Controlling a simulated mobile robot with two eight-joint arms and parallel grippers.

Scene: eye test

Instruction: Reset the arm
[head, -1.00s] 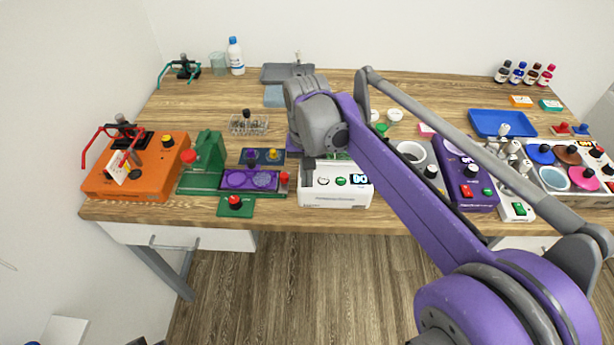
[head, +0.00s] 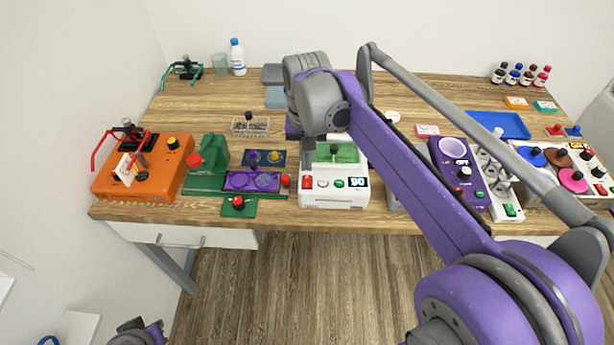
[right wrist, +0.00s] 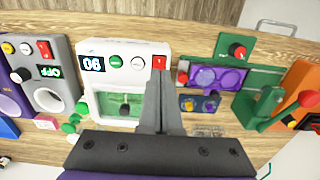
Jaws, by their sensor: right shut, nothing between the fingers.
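My right gripper (head: 308,166) hangs over the left part of the white device with the green window (head: 334,201). Its fingers are shut together with nothing between them. In the right wrist view the closed fingers (right wrist: 160,72) point at the device's red button (right wrist: 159,62); I cannot tell whether they touch it. The device's display reads 90, and it appears upside down in the wrist view. My right arm crosses the head view from the lower right. Part of my left arm shows at the bottom left edge, but I cannot make out its gripper.
To the left stand an orange box with red handles (head: 148,182) and a green press (head: 208,160). Purple wells (head: 253,182) and a green pad with a red knob (head: 238,207) are nearer. Right of the arm are a purple device (head: 447,172) and a blue tray (head: 510,126).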

